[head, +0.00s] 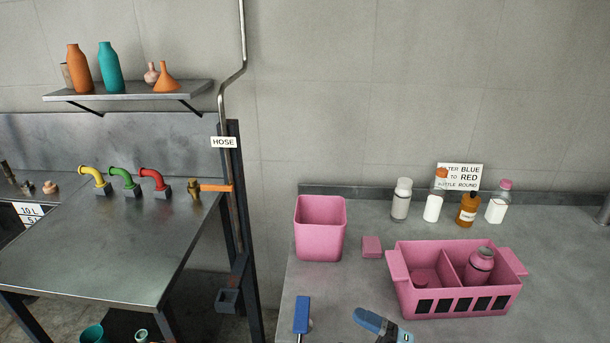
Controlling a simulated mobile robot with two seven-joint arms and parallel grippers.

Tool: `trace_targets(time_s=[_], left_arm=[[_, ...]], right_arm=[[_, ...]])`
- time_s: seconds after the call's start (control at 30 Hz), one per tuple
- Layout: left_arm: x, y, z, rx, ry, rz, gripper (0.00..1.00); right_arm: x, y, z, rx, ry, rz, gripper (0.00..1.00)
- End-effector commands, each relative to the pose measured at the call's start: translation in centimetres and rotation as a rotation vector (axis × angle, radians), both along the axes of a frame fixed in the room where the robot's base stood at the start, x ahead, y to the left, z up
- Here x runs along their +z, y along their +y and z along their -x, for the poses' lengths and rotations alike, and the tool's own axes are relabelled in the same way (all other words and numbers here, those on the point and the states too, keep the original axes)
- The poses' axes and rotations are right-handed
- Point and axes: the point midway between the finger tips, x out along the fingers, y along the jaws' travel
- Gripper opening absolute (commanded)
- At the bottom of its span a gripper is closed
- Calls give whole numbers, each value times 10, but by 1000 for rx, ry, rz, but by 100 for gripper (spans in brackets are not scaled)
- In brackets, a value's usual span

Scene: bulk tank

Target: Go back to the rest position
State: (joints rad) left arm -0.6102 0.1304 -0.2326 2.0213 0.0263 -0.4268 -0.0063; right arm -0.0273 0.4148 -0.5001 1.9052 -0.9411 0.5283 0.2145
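Several bottles (402,199) stand along the back by a sign (462,175). At left, a metal table (100,245) has coloured taps (124,178) under a shelf (135,94). A post (238,210) stands between.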

Motion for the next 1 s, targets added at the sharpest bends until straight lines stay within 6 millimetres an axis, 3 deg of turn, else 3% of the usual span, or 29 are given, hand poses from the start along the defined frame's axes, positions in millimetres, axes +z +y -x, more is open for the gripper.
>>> trace_targets(time_s=[0.1, 0.27, 0.4, 0.6, 0.63, 1.0], left_arm=[[0, 0, 1, -1, 1, 0, 88], [0, -1, 1, -2, 1, 1, 88], [-1, -1, 1, -2, 2, 1, 88], [1, -1, 1, -2, 2, 1, 88], [18, -1, 0, -2, 4, 0, 88], [104, 3, -1, -3, -30, -17, 88]], right_arm=[[-31, -30, 5, -297, 316, -230, 78], [-98, -72, 34, -608, 743, -397, 78], [-151, -91, 76, -772, 1058, -464, 78], [-201, -100, 144, -903, 1424, -504, 78], [-180, -101, 138, -895, 1400, -500, 78], [-100, -105, 138, -895, 1366, -487, 78]])
